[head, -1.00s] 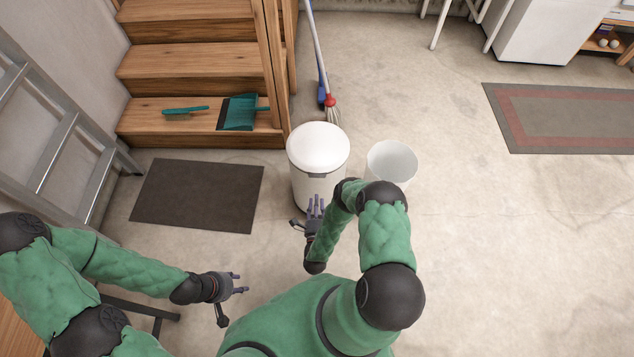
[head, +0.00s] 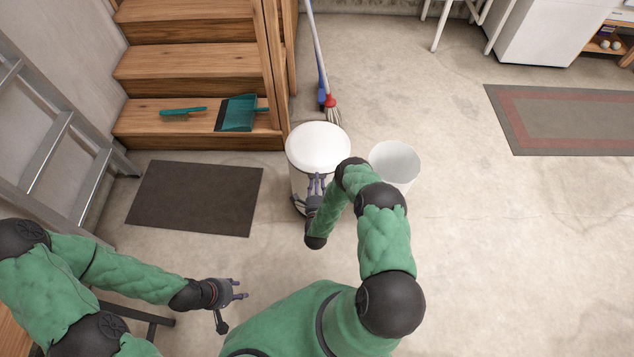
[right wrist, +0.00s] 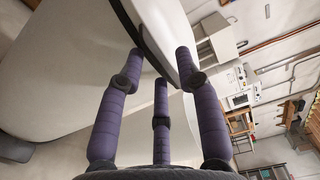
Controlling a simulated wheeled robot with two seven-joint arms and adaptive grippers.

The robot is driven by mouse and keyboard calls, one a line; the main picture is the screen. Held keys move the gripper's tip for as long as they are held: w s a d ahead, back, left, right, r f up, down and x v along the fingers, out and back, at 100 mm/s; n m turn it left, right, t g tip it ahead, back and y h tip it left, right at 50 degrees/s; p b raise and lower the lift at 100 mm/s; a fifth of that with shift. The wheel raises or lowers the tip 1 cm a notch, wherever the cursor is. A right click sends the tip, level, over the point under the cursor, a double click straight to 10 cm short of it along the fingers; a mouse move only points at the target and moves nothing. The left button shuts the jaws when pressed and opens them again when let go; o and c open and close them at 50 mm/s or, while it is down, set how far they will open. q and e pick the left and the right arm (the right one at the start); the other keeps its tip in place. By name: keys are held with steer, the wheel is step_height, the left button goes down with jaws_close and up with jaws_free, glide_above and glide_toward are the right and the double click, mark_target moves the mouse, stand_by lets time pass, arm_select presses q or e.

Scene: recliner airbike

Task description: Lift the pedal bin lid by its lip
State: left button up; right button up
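The white pedal bin (head: 298,184) stands upright on the floor in the head view, its round white lid (head: 318,147) down. My right gripper (head: 316,184) is at the bin's near side, just below the lid's front edge. In the right wrist view, the fingers (right wrist: 161,75) are spread open beside the dark rim band (right wrist: 140,35) under the lid. Whether a fingertip touches the rim cannot be told. My left gripper (head: 238,289) is low at the left, away from the bin, with its fingers apart and empty.
A white open bucket (head: 396,160) stands just right of the bin. Wooden stairs (head: 195,65) with a teal dustpan (head: 237,113) and a brush (head: 184,111) are at the back left. A dark mat (head: 195,198) lies left of the bin.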

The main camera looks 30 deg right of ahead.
jaws_close()
